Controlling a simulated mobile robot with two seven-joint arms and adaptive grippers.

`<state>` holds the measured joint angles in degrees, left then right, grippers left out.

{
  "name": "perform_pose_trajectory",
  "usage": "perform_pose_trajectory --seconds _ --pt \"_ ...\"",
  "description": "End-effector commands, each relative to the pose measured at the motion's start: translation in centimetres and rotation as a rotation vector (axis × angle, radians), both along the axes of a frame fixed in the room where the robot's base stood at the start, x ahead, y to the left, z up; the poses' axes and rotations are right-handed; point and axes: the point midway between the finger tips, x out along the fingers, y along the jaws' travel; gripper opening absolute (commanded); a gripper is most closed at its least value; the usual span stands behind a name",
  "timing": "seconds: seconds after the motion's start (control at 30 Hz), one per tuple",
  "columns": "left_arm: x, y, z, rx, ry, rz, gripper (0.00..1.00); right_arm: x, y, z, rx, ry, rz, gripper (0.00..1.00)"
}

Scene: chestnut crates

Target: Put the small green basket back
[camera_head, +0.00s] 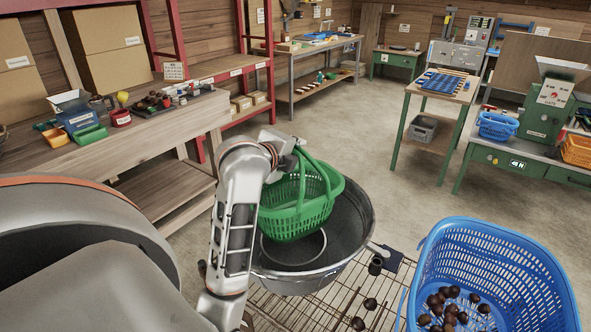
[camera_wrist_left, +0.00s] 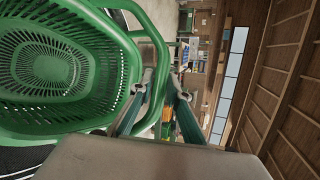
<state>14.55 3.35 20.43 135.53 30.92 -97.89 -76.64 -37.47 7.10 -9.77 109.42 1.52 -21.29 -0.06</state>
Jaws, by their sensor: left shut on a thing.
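The small green basket (camera_head: 298,205) hangs by its handle over the grey metal tub (camera_head: 347,262), its lower part overlapping the tub's opening in the head view. I cannot tell how deep it sits. My left gripper (camera_head: 297,152) is shut on the basket's handle at the upper left. In the left wrist view the basket (camera_wrist_left: 60,75) fills the left side and its slatted inside looks empty. The handle (camera_wrist_left: 155,45) runs to the gripper fingers (camera_wrist_left: 162,82). The right gripper is not in view.
A large blue basket (camera_head: 497,240) with several chestnuts stands at the right. A wire rack (camera_head: 315,308) with loose chestnuts lies in front of the tub. A wooden bench (camera_head: 60,165) with small containers is at the left. The floor behind the tub is clear.

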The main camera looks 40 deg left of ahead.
Motion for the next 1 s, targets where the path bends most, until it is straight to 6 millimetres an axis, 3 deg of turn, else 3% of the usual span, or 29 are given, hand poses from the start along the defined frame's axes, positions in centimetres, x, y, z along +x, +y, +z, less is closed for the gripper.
perform_pose_trajectory --seconds 0.5,0.9,0.93,1.0 --pt "0.0 0.0 -5.7 -0.001 -0.002 0.001 0.00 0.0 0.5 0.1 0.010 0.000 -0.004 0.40" --pt "0.0 0.0 -6.2 0.001 -0.003 0.000 0.00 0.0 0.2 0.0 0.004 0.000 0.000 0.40" --pt "0.0 0.0 -6.3 0.001 -0.001 0.001 0.21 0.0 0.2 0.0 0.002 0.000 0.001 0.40" --pt "0.0 0.0 -6.3 0.000 -0.001 0.001 0.33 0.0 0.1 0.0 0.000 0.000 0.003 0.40"
